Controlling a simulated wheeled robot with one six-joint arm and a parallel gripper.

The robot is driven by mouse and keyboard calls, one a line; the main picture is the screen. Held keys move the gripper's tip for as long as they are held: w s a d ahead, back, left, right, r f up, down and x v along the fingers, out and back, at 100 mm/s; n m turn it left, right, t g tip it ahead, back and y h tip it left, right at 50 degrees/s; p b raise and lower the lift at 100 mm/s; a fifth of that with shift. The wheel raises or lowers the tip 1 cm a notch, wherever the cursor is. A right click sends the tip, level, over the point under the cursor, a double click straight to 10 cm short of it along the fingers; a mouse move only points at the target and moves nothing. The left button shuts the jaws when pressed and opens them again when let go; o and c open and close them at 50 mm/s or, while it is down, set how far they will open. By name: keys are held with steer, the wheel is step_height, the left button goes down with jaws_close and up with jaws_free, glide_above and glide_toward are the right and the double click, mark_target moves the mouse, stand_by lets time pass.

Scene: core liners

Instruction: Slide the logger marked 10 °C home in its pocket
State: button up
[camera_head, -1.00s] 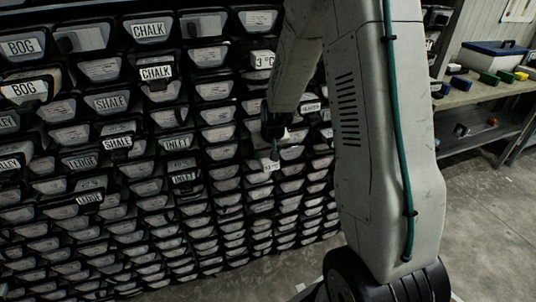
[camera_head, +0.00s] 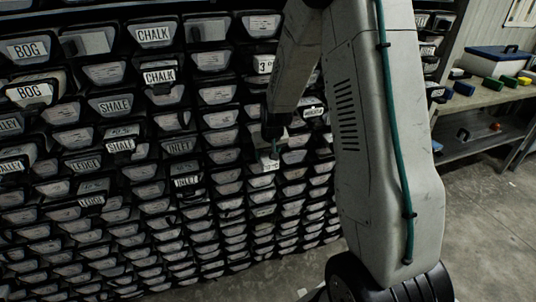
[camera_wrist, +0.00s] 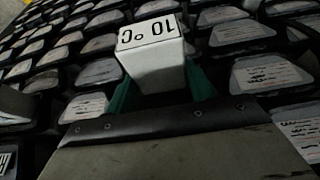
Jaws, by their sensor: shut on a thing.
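The logger marked 10 °C is a white block (camera_wrist: 152,66) with its label upside down in the wrist view. My gripper (camera_wrist: 160,88) is shut on it, with a green finger at each side. In the head view the logger (camera_head: 263,167) shows small and pale at the rack face, just below my gripper (camera_head: 274,150). The label end faces outward. Its far end and its pocket are hidden, so I cannot tell how deep it sits.
A rack of dark trays with pale cards (camera_head: 110,106) fills the left and middle. A block marked 3 °C (camera_head: 265,64) sticks out above my gripper. Other labelled blocks, such as CHALK (camera_head: 153,35), jut out at left. A bench (camera_head: 480,97) with boxes stands at right.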

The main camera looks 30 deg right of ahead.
steer(key=shift+w+d, duration=0.1)
steer(key=shift+w, duration=0.35)
steer(key=o, duration=1.2)
steer(key=shift+w, duration=0.1)
steer(key=shift+v, duration=3.95)
